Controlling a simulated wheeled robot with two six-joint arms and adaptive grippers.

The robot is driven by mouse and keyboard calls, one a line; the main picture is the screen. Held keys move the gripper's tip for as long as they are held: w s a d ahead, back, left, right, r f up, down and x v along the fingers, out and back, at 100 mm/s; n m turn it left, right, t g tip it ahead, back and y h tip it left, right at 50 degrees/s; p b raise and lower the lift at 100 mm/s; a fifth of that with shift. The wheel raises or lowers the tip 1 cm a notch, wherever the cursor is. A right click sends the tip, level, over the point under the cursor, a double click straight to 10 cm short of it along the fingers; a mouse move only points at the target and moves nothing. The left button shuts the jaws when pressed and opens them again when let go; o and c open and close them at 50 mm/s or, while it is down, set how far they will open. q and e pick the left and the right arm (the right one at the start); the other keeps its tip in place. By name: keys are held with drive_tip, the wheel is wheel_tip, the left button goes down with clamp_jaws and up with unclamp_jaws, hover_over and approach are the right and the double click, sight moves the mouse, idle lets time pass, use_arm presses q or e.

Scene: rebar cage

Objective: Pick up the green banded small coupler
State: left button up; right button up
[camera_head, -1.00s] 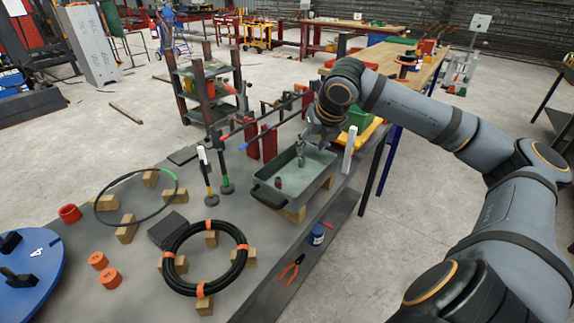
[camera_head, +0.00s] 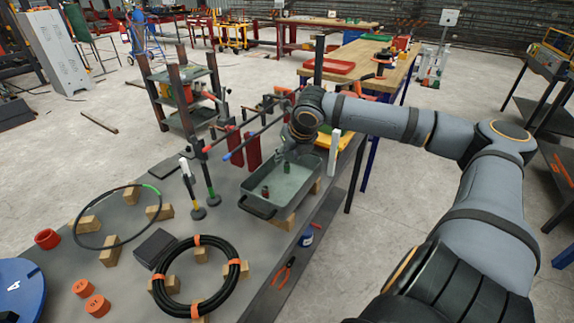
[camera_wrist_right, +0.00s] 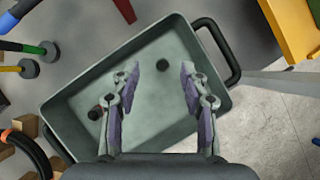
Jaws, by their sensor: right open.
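A grey-green tray (camera_head: 254,205) stands near the right edge of the workbench and holds small dark couplers. One coupler (camera_head: 265,191) is toward the tray's near end, and another (camera_head: 289,168) is farther back, under my right gripper. I cannot tell which has the green band. My right gripper (camera_head: 291,151) is open and empty above the tray; its spread fingers (camera_wrist_right: 158,80) point into it. My left gripper is out of view.
A white upright piece (camera_head: 334,150) and yellow bin (camera_head: 343,140) are behind right. A black hose coil (camera_head: 240,250) on wooden blocks lies front left. The tray walls surround the couplers.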

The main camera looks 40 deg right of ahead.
sight(287, 163)
drive_tip(key=f, duration=0.2)
drive_tip(key=w+d+f+b, duration=0.1)
drive_tip(key=shift+f, duration=0.35)
drive_tip(key=shift+w+f+b, duration=0.3)
drive_tip(key=shift+w+f, duration=0.15)
drive_tip(key=shift+f, duration=0.05)
clamp_jaws()
